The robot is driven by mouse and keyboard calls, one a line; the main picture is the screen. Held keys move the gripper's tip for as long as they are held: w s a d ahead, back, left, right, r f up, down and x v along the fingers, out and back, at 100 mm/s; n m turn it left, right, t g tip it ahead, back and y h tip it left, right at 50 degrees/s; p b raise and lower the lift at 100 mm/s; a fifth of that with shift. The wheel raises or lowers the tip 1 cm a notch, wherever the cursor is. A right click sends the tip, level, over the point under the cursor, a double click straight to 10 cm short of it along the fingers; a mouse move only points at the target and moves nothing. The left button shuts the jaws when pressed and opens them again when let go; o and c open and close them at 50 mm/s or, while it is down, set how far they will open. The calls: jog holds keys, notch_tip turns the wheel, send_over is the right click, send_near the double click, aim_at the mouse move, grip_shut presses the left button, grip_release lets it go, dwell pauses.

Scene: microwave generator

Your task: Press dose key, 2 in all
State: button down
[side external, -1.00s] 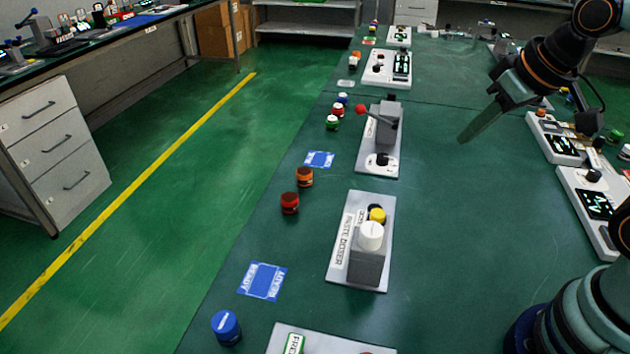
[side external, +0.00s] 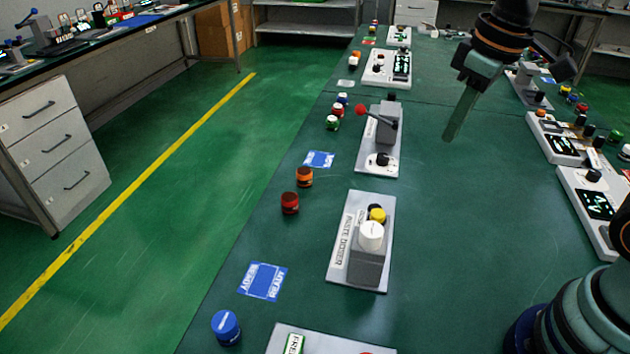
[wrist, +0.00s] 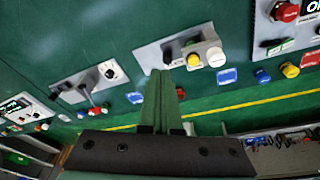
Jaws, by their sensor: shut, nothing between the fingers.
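The paste doser (side external: 340,262) is a pale plate with a grey block, a white cylinder (side external: 370,236) on top and a yellow round key (side external: 377,215) at its far end. A small label sits beside the yellow key, too small to read surely. In the wrist view the doser (wrist: 170,50) lies just beyond my fingertips, with the yellow key (wrist: 193,62) and white cylinder (wrist: 216,57) visible. My gripper (side external: 447,138) is shut and empty. It hangs in the air, pointing down, to the right of and beyond the doser, touching nothing.
A red-knobbed lever device (side external: 387,140) stands behind the doser. Orange (side external: 304,177) and red (side external: 290,204) jars and a blue card (side external: 263,281) lie to its left. More devices (side external: 594,205) line the right side. The bench between them is clear.

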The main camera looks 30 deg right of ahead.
jog(key=w+a+n+g, duration=0.3)
jog(key=a+n+g, duration=0.1)
jog(key=n, duration=0.1)
jog(key=n+g+h, duration=0.3)
jog(key=n+g, duration=0.2)
send_over(374, 212)
jog(key=shift+f, duration=1.8)
jog(key=shift+f, duration=4.4)
jog(key=shift+f, duration=0.1)
jog(key=shift+f, duration=0.35)
